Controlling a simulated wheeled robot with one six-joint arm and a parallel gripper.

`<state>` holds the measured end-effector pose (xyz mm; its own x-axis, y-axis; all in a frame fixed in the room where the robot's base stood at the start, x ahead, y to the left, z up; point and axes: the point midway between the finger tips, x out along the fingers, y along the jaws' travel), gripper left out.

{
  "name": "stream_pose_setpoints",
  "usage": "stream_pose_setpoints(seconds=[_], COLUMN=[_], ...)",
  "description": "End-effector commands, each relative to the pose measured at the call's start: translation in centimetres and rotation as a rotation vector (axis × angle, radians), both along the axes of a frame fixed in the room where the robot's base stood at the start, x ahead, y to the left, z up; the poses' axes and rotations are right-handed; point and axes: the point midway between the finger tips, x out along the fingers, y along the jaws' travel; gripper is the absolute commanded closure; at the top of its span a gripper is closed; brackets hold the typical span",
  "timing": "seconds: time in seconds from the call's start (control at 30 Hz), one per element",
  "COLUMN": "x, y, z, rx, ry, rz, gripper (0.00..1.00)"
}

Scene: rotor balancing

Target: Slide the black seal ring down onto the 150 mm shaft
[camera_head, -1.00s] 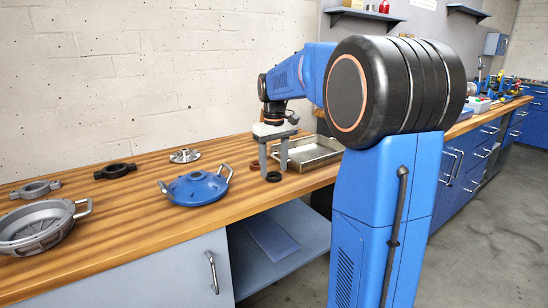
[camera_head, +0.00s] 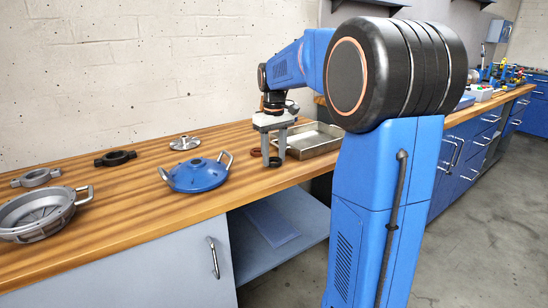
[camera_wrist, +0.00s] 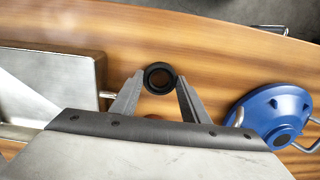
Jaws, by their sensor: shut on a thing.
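The black seal ring (camera_wrist: 160,78) is between my gripper's fingertips in the wrist view, with a finger against each side. My gripper (camera_head: 274,157) points straight down at the bench in the head view, shut on the ring (camera_head: 275,162). The ring is low, at about bench-top level; I cannot tell whether it touches the wood. I cannot make out a 150 mm shaft in either view.
A dark red ring (camera_head: 256,153) lies just left of the gripper. A metal tray (camera_head: 322,150) stands on the right, a blue handled cover (camera_head: 197,179) on the left. A silver flanged part (camera_head: 183,143), a black part (camera_head: 115,158) and a grey housing (camera_head: 35,215) lie farther left.

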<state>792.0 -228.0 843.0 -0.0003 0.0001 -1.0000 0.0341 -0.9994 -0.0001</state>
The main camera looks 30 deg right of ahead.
Motion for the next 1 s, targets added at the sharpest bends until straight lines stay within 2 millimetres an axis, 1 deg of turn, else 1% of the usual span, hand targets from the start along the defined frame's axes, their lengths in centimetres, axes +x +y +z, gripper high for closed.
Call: stream_pose_setpoints(seconds=[0.1, 0.6, 0.73, 1.0], x=[0.0, 0.0, 0.0, 0.0], y=[0.0, 0.0, 0.0, 0.0], z=[1.0, 4.9, 5.3, 5.4], rx=[0.0, 0.0, 0.0, 0.0], ry=[-0.001, -0.001, 0.0, 0.0], rz=[0.0, 0.0, 0.0, 0.0], gripper=[0.78, 0.79, 0.79, 0.79])
